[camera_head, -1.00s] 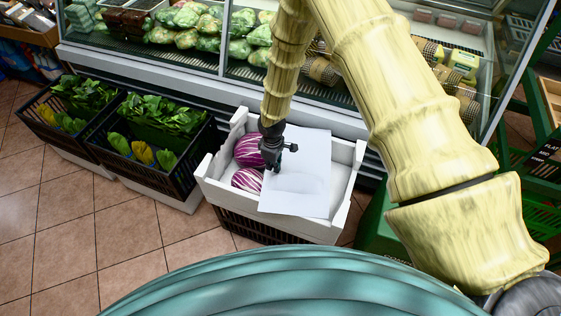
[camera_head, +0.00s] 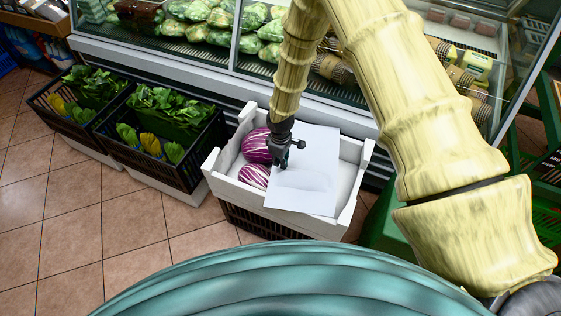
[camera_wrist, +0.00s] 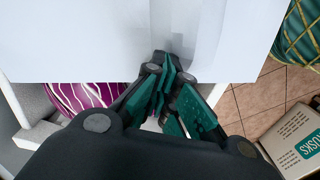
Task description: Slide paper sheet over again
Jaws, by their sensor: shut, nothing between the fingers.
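A white paper sheet (camera_head: 312,172) lies over the middle and right of a white crate (camera_head: 238,199). Its lower edge reaches over the crate's front wall. Two purple-and-white striped vegetables (camera_head: 254,176) show in the crate to the left of the sheet. My gripper (camera_head: 282,163) points down at the sheet's left part, its fingers closed and empty. In the wrist view the sheet (camera_wrist: 90,40) fills the top, and the fingertips (camera_wrist: 166,66) overlap its edge. I cannot tell whether they touch it. One striped vegetable (camera_wrist: 75,97) shows below the sheet's edge.
Black crates of leafy greens (camera_head: 170,118) stand to the left. A glass-fronted chiller (camera_head: 205,62) with wrapped produce is behind. A green crate (camera_head: 388,222) stands to the right. Tiled floor (camera_head: 75,215) is free at the front left.

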